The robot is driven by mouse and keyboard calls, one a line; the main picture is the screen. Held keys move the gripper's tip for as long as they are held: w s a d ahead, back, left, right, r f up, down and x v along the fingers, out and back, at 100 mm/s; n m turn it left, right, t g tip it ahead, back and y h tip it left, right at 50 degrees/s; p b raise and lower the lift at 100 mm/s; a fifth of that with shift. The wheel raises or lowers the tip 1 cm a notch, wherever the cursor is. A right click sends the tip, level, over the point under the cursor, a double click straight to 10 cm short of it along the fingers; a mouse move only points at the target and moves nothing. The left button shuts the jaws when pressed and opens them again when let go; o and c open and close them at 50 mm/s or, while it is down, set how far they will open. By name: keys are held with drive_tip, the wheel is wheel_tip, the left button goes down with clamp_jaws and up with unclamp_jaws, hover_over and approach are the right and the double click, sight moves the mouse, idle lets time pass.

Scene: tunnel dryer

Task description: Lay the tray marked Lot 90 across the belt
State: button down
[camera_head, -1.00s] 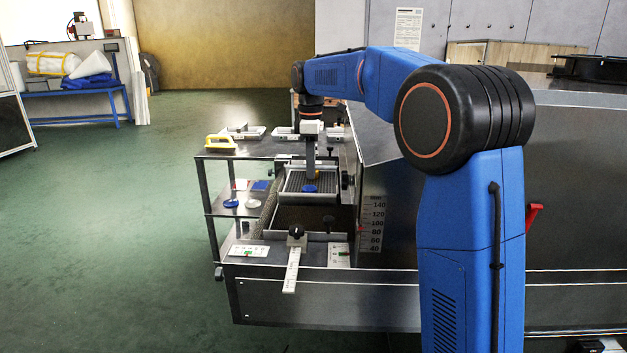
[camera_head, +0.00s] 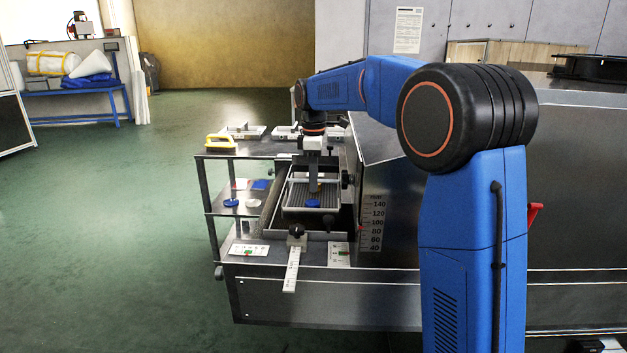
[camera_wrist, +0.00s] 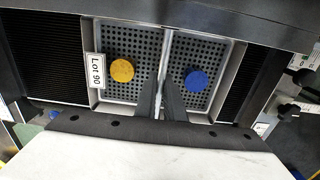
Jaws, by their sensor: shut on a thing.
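The tray marked Lot 90 (camera_wrist: 145,44) has a perforated floor, a thin middle divider and a white label on its left side in the wrist view. A yellow disc (camera_wrist: 122,70) lies left of the divider and a blue disc (camera_wrist: 196,81) right of it. My gripper (camera_wrist: 168,82) is shut on the divider. Dark ribbed surface, seemingly the belt (camera_wrist: 52,62), shows on both sides of the tray. In the head view my gripper (camera_head: 313,186) holds the tray (camera_head: 287,207) over the machine's open mouth, roughly level. I cannot tell whether the tray touches the belt.
A height scale (camera_head: 374,222) stands on the machine's side, right of the tray. A black knob on a white ruled bar (camera_head: 292,270) is in front. Other trays (camera_head: 245,132) and a yellow-handled tool (camera_head: 220,143) sit on the surface behind left. Green floor is clear at left.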

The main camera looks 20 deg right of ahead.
drive_tip(key=shift+f, duration=0.2)
drive_tip(key=c, duration=1.8)
unclamp_jaws()
drive_tip(key=shift+c, duration=0.2)
wheel_tip(320, 180, up, 13)
drive_tip(key=shift+s+r, duration=0.1)
